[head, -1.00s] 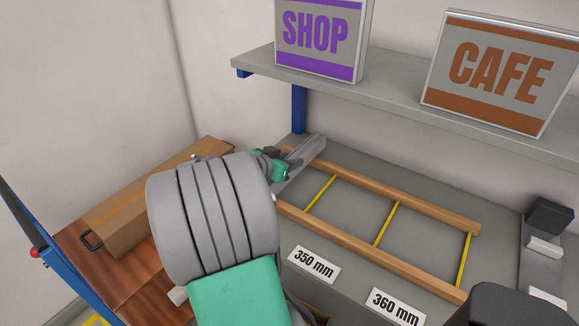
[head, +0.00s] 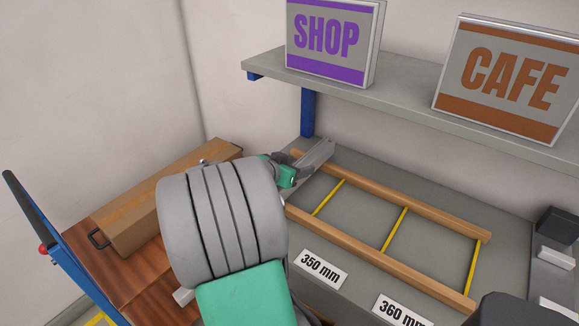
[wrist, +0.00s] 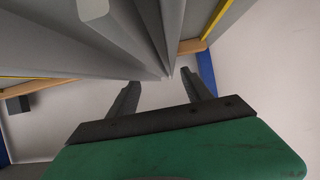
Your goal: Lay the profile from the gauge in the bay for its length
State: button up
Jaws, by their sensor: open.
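A grey metal profile (head: 319,154) lies across the left end of the wooden rails (head: 390,205), left of the first yellow strip. It also fills the upper middle of the wrist view (wrist: 150,35). My gripper (head: 287,171) is beside the profile, partly hidden by my arm. In the wrist view my gripper (wrist: 160,80) has its two fingers apart, with the profile's edge just beyond and above the gap. I cannot tell whether they touch. Labels read 350 mm (head: 320,269) and 360 mm (head: 401,311); any label in front of the profile's bay is hidden by my arm.
A shelf (head: 400,106) with SHOP (head: 335,38) and CAFE (head: 510,75) signs overhangs the bench. A cardboard box (head: 165,200) lies on a wooden-topped blue cart at left. A dark block (head: 556,226) and pale blocks stand at right. The bays between the yellow strips look empty.

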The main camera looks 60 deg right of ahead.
jog(key=v, duration=1.1)
jog(key=shift+w+a+b, duration=0.1)
jog(key=shift+a+b, duration=0.2)
jog(key=shift+a, duration=0.05)
